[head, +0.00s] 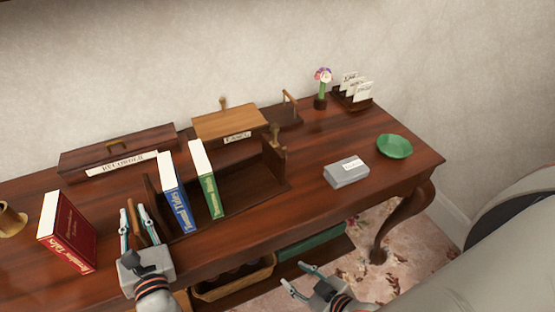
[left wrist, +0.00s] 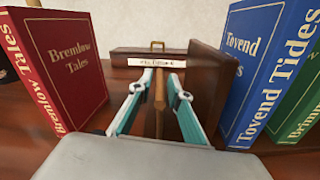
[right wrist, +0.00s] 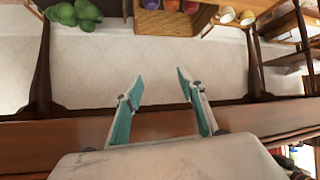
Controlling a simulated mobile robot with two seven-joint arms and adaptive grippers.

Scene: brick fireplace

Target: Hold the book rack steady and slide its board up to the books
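The dark wooden book rack (head: 240,203) stands on the desk with a left end panel (left wrist: 215,85) and a right end board (head: 274,164) with a light knob. A blue book (head: 174,192) and a green book (head: 206,180) stand tilted near its left end, with a gap between them and the right board. My left gripper (head: 133,208) is at the left end. Its fingers (left wrist: 160,78) are apart, on either side of an upright wooden handle (left wrist: 160,95); contact is not clear. My right gripper (head: 295,274) is open and empty, low before the desk's front edge.
A red book (head: 68,232) stands left of my left gripper. A long box (head: 118,149) and a wooden slope (head: 230,122) lie behind the rack. A grey box (head: 346,174) and green dish (head: 395,146) sit right. A basket (head: 235,282) is below.

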